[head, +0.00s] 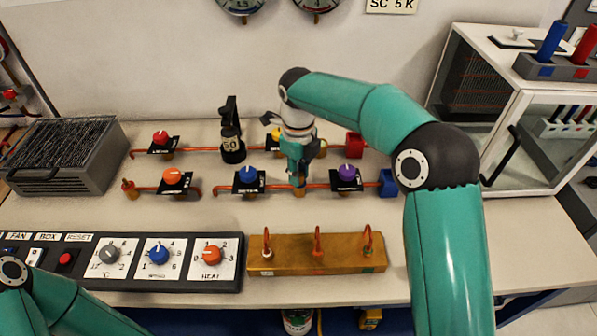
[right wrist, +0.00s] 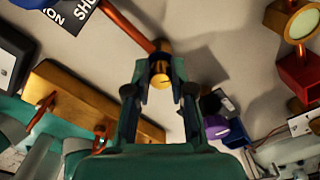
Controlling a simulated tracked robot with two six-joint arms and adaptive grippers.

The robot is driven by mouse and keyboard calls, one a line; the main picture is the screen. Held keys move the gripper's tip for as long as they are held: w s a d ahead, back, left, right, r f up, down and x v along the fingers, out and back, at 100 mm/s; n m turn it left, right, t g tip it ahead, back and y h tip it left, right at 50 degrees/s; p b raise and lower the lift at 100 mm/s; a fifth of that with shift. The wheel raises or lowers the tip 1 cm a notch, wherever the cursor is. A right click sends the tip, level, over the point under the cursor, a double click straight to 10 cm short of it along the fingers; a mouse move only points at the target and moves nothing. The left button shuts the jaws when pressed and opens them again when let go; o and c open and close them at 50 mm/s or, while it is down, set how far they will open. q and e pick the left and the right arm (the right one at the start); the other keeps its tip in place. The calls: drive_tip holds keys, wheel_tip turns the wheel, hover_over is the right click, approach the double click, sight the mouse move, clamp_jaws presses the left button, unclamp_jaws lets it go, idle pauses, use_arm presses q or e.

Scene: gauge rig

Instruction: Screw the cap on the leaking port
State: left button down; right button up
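My right gripper (head: 298,166) points down over the lower copper pipe line, between the blue valve (head: 247,175) and the purple valve (head: 347,174). In the right wrist view, its fingertips (right wrist: 160,72) close in on both sides of a small brass cylinder, which I take for the cap (right wrist: 160,79). The cap sits right at a brass fitting (right wrist: 166,47) at the end of a copper pipe, which looks like the port. Whether the threads are engaged is hidden, and no leak can be made out.
A brass block (head: 316,262) with several copper hooks stands in front, beside the knob panel (head: 140,262). A black stand marked 50 (head: 232,146) is left of my right gripper. A glass-sided cabinet (head: 488,110) is at right, a grille box (head: 68,157) at left.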

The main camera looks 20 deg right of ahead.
drive_tip(key=shift+o, duration=0.8)
